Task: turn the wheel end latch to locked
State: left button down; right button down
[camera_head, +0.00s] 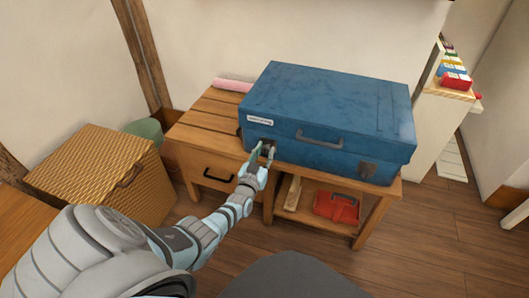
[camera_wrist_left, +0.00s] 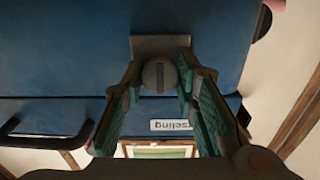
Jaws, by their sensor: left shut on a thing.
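A blue hard case (camera_head: 325,100) lies flat on a wooden bench, its handle (camera_head: 320,138) on the front face. The latch at its left end, near a dark wheel (camera_wrist_left: 262,23), has a grey plate (camera_wrist_left: 160,43) and a round knob (camera_wrist_left: 160,76). The knob's slot runs up and down in the left wrist view. My left gripper (camera_head: 263,152) is at this latch, its fingers shut on the knob from both sides. Another latch (camera_head: 367,170) is at the right end of the front face. My right gripper is not in view.
The wooden bench (camera_head: 205,120) has a drawer and an open shelf with a red box (camera_head: 337,208). A wicker chest (camera_head: 100,170) stands left, a white shelf (camera_head: 442,115) right.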

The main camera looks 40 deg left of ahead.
pick_arm(q)
jog(key=shift+f, duration=0.1)
dwell(0.3)
jog(key=c, duration=1.2)
grip_release()
jog(key=shift+c, duration=0.2)
jog(key=shift+s, duration=0.15)
jog(key=v, duration=1.1)
jog(key=shift+s+d, duration=0.15)
jog(key=shift+s, duration=0.2)
